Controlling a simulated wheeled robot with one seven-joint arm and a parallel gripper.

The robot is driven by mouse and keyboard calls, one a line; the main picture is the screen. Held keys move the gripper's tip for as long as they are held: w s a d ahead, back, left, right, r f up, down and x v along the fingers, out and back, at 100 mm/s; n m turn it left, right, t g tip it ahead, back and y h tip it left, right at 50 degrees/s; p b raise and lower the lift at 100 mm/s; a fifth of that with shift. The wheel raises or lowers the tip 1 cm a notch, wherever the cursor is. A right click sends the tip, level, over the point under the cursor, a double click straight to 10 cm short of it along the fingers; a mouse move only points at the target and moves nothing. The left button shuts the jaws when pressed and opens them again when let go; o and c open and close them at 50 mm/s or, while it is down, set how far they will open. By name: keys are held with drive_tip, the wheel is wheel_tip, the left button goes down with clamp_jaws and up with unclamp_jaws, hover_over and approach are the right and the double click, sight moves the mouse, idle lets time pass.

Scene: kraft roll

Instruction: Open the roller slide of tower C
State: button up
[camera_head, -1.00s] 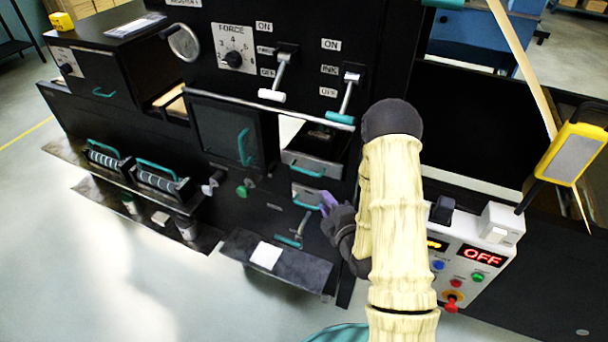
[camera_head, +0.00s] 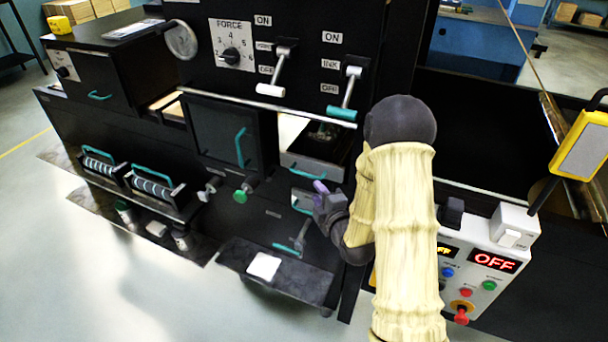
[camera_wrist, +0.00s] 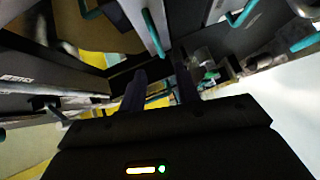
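The black machine front (camera_head: 215,180) has an open-topped tray (camera_head: 315,150) with a teal handle (camera_head: 308,174). Below it is a smaller pale front with another teal handle (camera_head: 300,206), partly covered by my gripper. I cannot tell which of these belongs to the roller slide of tower C; no tower letter is readable. My gripper (camera_head: 321,188) is close to these two handles, at their right. In the wrist view its two dark fingers (camera_wrist: 160,82) stand apart with a gap between them. A teal bar (camera_wrist: 153,32) shows beyond the gap. Contact cannot be told.
Two roller units (camera_head: 150,187) with teal handles are at the left. A lower shelf (camera_head: 285,275) holds a white pad (camera_head: 264,266). A control box (camera_head: 485,265) reading OFF stands right of my arm. Levers (camera_head: 350,92) project above. Open floor lies at the front left.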

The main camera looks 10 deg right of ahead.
sight(304, 175)
drive_tip(key=p+x, duration=0.2)
drive_tip(key=x, duration=0.9)
drive_tip(key=shift+p, duration=0.35)
clamp_jaws()
